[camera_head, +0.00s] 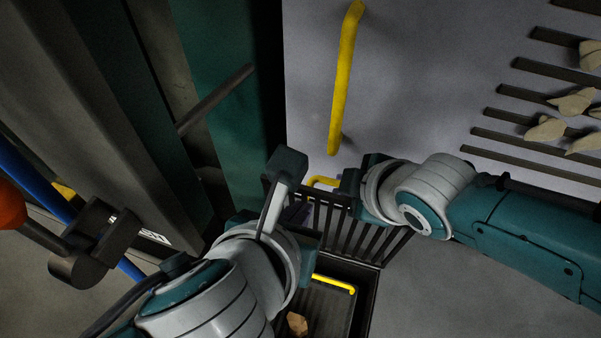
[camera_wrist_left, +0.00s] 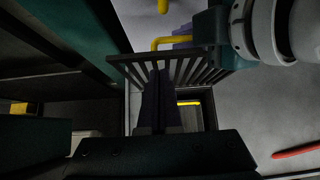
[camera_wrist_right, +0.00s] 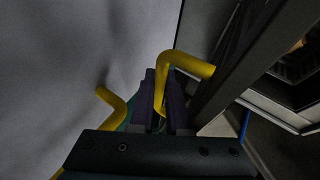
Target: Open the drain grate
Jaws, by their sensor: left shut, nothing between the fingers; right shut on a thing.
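The drain grate (camera_head: 358,238) is a dark barred panel, standing tilted up at the edge of an open pit in the head view. It also shows across the left wrist view (camera_wrist_left: 190,72). My right gripper (camera_wrist_right: 161,88) is shut on the grate's yellow handle (camera_wrist_right: 188,64), on the side away from the pit. My left gripper (camera_wrist_left: 157,85) is shut and empty, its purple fingers overlapping the grate's lower bars in the left wrist view. Whether they touch the bars, I cannot tell. My arms hide part of the grate in the head view.
The pit (camera_head: 366,300) holds a yellow bar (camera_head: 335,284) and a brown chunk (camera_head: 297,323). A long yellow rail (camera_head: 345,80) is on the grey panel behind. Slots with pale fragments (camera_head: 573,101) lie at upper right. Dark green machinery (camera_head: 215,75) stands close on the left.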

